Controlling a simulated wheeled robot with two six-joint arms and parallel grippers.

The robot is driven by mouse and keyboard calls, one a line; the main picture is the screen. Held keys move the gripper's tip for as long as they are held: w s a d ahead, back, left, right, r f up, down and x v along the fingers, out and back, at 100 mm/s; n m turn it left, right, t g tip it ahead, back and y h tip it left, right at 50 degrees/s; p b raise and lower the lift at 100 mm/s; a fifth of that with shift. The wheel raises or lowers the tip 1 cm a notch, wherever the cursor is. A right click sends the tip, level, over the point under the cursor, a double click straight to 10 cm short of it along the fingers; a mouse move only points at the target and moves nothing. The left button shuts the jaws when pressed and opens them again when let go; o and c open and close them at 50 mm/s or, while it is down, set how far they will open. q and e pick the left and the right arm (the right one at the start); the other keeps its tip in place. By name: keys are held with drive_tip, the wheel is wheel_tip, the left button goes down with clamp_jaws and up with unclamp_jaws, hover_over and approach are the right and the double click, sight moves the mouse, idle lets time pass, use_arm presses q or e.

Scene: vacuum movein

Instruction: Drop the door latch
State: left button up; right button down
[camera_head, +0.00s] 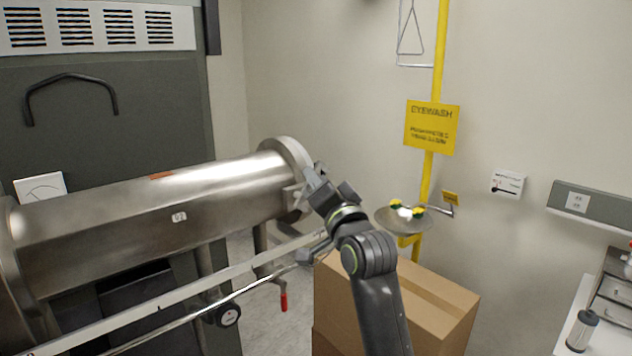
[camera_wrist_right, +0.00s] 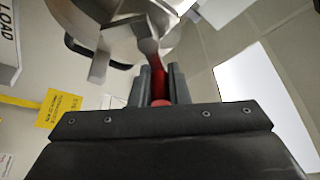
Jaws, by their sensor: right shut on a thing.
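A steel cylindrical vacuum chamber (camera_head: 150,210) lies across the left, with its round door end (camera_head: 285,160) at the right. My right gripper (camera_head: 312,185) is at the near right side of that door end. In the right wrist view my right gripper (camera_wrist_right: 162,85) is shut on the red grip of the door latch (camera_wrist_right: 158,80). The latch's metal arm (camera_wrist_right: 148,46) runs up from the grip towards the round steel door (camera_wrist_right: 125,20). In the head view the gripper hides the latch. My left gripper is not in view.
A rod with a red handle (camera_head: 283,301) is below the chamber. A cardboard box (camera_head: 430,300) stands right of it. An eyewash basin (camera_head: 402,220) is on a yellow pole behind my arm. A bench (camera_head: 600,335) is at the right.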

drive_tip(key=shift+r, duration=0.15)
drive_tip(key=c, duration=1.4)
unclamp_jaws()
drive_tip(key=shift+s+a, duration=0.1)
drive_tip(key=shift+s+d+f+b, duration=0.2)
drive_tip(key=shift+s+f+b, duration=0.15)
drive_tip(key=shift+b+v, duration=3.15)
drive_tip(key=shift+v, duration=5.1)
drive_tip(key=shift+r, duration=0.1)
drive_tip(key=shift+c, duration=0.3)
